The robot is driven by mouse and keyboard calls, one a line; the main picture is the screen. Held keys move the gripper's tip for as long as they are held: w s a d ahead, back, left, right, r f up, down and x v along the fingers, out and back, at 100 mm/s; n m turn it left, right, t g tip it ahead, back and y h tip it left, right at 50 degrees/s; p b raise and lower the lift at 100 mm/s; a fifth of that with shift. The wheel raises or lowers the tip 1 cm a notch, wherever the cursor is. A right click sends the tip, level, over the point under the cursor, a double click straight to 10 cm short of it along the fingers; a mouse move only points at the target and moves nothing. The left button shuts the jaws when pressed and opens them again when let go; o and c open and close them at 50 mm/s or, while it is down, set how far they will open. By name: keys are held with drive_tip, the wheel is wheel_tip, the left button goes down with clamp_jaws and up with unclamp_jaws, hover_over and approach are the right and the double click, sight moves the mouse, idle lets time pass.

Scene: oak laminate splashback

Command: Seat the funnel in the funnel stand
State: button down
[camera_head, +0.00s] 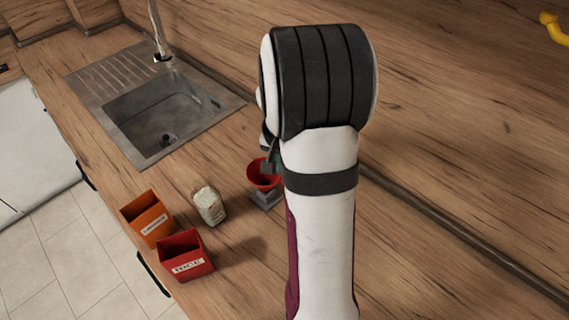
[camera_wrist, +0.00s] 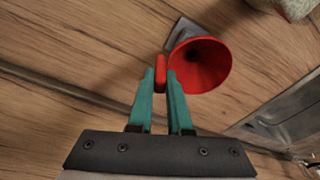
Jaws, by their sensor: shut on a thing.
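The red funnel (camera_head: 262,180) is at the grey funnel stand (camera_head: 267,201), wide mouth up. In the wrist view the funnel (camera_wrist: 212,72) overlaps the stand (camera_wrist: 178,33), whose grey edge shows behind it. I cannot tell whether the spout is inside the stand or just above it. My gripper (camera_wrist: 160,76) is shut on a small red tab at the funnel's rim, with one green finger on each side. In the head view my arm hides most of the gripper, and only a bit of it shows beside the funnel.
A jar with pale contents (camera_head: 208,206) stands left of the stand. An orange labelled box (camera_head: 146,219) and a red labelled box (camera_head: 186,257) stand near the counter's front edge. A sink (camera_head: 160,116) with a tap lies behind.

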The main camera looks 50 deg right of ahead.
drive_tip(key=shift+f, duration=0.95)
drive_tip(key=c, duration=0.8)
unclamp_jaws()
drive_tip(key=shift+o, duration=0.2)
wheel_tip(320, 180, up, 16)
drive_tip(key=a, duration=0.2)
drive_tip(key=shift+s+f, duration=0.2)
drive_tip(key=shift+s, duration=0.25)
drive_tip(key=shift+a, duration=0.1)
